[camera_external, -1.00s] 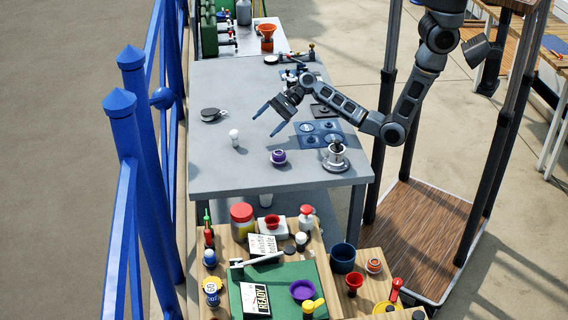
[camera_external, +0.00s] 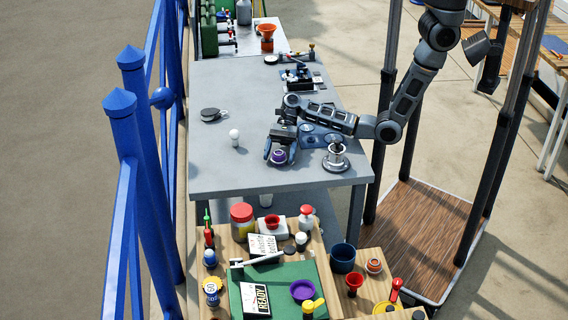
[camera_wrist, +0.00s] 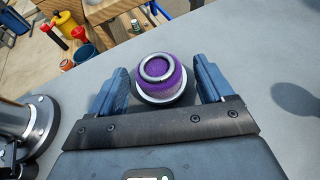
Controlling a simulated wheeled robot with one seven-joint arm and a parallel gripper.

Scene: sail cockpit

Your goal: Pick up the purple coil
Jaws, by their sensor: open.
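The purple coil (camera_external: 278,156) sits on the grey table (camera_external: 225,172) near its front edge. In the wrist view the purple coil (camera_wrist: 160,74) shows a pale ring on top and a pale rim at its base. My gripper (camera_external: 281,158) points down at the coil with its fingers apart. In the wrist view my gripper (camera_wrist: 160,88) has one blue finger on each side of the coil, with a visible gap on both sides. The jaws are open and hold nothing.
A silver winch-like fitting (camera_external: 335,156) stands close to the right of my gripper; it also shows in the wrist view (camera_wrist: 38,118). A small white knobbed piece (camera_external: 234,136) and a black block (camera_external: 210,115) lie to the left. Clear tabletop lies between.

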